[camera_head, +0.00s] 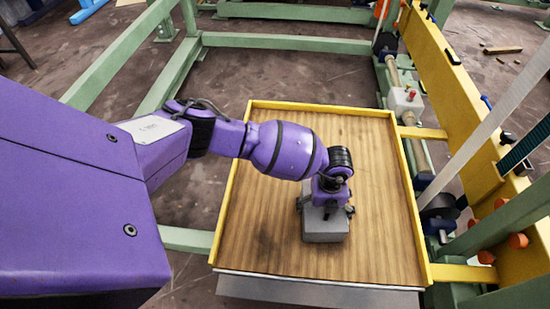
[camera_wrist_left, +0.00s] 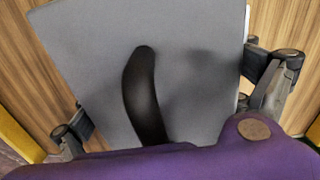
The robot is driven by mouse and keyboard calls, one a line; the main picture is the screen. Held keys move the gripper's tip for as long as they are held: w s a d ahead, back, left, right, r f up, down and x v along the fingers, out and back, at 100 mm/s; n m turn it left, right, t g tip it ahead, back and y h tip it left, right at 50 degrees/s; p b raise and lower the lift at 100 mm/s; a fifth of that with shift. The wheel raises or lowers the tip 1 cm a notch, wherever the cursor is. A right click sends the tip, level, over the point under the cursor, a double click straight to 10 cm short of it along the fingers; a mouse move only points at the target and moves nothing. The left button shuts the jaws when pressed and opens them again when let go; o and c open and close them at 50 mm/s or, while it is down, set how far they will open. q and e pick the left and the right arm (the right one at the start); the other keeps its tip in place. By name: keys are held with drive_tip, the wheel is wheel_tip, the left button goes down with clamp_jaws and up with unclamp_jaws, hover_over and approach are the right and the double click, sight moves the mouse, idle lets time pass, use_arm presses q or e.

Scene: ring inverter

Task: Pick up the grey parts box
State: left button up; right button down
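The grey parts box (camera_head: 325,228) is in the wooden-bottomed tray (camera_head: 260,210), a little right of its middle. In the head view I see no clear gap under the box. My left gripper (camera_head: 325,207) is directly over it, pointing down, with one finger on each side. In the left wrist view the box's flat grey top (camera_wrist_left: 90,55) fills the middle, between the two fingers of my left gripper (camera_wrist_left: 175,100). Both fingers lie close along its edges; whether they press on it is hidden. My right gripper is not in view.
The tray has a raised yellow rim (camera_head: 320,106), and its wood around the box is bare. A green frame (camera_head: 290,42) runs behind and left. A yellow beam (camera_head: 455,85) with rollers and fittings stands at the right.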

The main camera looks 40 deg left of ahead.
use_arm(q)
drive_tip(key=shift+w+r, duration=0.1)
drive_tip(key=c, duration=1.1)
drive_tip(key=shift+w, duration=0.1)
drive_tip(key=shift+c, duration=0.6)
drive_tip(key=shift+r, duration=0.15)
